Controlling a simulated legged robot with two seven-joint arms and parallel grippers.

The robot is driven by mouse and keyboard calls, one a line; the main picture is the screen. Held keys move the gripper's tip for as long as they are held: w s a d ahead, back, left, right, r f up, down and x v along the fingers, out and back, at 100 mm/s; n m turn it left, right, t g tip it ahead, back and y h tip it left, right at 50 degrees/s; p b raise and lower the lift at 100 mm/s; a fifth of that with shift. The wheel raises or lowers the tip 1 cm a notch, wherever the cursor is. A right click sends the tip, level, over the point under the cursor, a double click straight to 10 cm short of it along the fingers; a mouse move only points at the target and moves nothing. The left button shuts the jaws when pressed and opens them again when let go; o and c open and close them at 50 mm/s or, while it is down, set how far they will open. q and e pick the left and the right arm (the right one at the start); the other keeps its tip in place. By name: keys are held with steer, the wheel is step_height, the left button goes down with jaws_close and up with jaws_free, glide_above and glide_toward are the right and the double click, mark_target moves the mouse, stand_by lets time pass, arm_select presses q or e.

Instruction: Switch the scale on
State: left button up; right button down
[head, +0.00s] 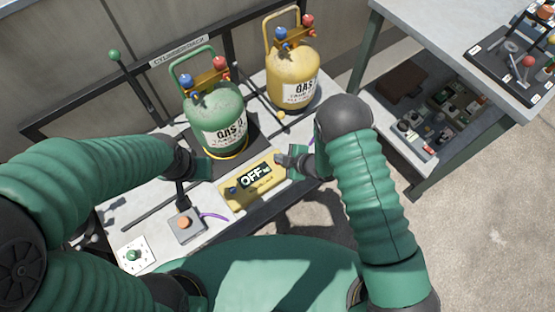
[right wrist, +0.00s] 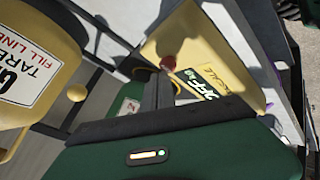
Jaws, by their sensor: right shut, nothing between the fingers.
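The yellow scale box (head: 237,201) lies on the bench in front of the green gas cylinder (head: 215,113), and its display (head: 255,176) reads OFF. My right gripper (head: 283,160) is shut and empty at the right end of the box. In the right wrist view the shut fingers (right wrist: 158,90) point toward a red knob (right wrist: 171,62) on the scale box (right wrist: 206,44). I cannot tell whether they touch it. My left gripper (head: 203,166) is beside the base of the green cylinder; its fingers are not clear.
A yellow cylinder (head: 291,75) stands behind, in a rack (head: 345,55). A grey box with an orange button (head: 185,223) and a white plate with a green knob (head: 134,255) are at the front left. A grey table (head: 425,30) stands at right.

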steer(key=shift+f+b, duration=0.35)
steer(key=shift+f, duration=0.15)
stand_by(0.3)
steer(key=shift+r+p, duration=0.85)
steer(key=shift+r, duration=0.2)
step_height(320, 180, up, 5)
steer(key=p, duration=0.4)
stand_by(0.6)
